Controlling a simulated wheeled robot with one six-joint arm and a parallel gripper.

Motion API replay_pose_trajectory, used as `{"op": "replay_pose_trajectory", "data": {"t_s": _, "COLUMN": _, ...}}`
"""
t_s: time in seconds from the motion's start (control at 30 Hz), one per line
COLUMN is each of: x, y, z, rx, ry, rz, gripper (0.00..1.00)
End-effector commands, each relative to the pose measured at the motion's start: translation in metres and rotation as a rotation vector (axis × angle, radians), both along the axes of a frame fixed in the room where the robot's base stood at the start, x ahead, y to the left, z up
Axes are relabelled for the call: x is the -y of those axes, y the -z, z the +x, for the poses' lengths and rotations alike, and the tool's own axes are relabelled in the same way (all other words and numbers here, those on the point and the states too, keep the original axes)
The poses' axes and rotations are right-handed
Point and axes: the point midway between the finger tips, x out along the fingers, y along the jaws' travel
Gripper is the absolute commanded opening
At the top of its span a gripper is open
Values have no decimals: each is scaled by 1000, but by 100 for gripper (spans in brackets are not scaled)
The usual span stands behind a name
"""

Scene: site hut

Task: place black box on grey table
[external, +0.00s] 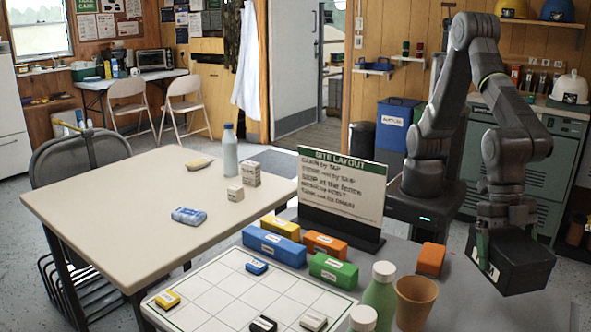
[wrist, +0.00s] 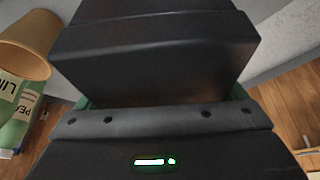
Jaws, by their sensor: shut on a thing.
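The black box (external: 515,264) hangs in my gripper (external: 503,238) at the right in the external view, with a white label on its near side. My gripper points down and is shut on it; a green finger shows against the box. In the wrist view the black box (wrist: 155,55) fills the top middle, in front of my gripper (wrist: 160,100). The grey table (external: 455,292) is in the right foreground. The box is at its right side, and I cannot tell how high it is above the top.
The grey table bears a sign board (external: 342,195), an orange block (external: 430,259), a brown cup (external: 414,301), a green bottle (external: 380,297), several coloured boxes and a white grid board (external: 215,290). A cream table (external: 110,205) stands at left. Some bare grey top shows right of the cup.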

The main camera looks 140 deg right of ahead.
Motion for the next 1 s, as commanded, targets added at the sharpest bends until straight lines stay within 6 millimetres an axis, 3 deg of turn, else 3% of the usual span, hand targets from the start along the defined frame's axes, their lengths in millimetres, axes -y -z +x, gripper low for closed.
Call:
{"op": "replay_pose_trajectory", "data": {"t_s": 0.17, "x": -6, "y": 3, "z": -5, "rx": 1, "ry": -20, "rz": 0, "gripper": 55}}
{"op": "replay_pose_trajectory", "data": {"t_s": 0.43, "x": -5, "y": 49, "z": -5, "rx": -1, "ry": -19, "rz": -2, "gripper": 55}}
{"op": "replay_pose_trajectory", "data": {"t_s": 0.67, "x": -5, "y": 68, "z": -5, "rx": 1, "ry": -18, "rz": 0, "gripper": 55}}
{"op": "replay_pose_trajectory", "data": {"t_s": 0.9, "x": -5, "y": 98, "z": -5, "rx": 0, "ry": -16, "rz": 0, "gripper": 55}}
{"op": "replay_pose_trajectory", "data": {"t_s": 1.0, "x": -5, "y": 100, "z": -4, "rx": 3, "ry": -17, "rz": 2, "gripper": 55}}
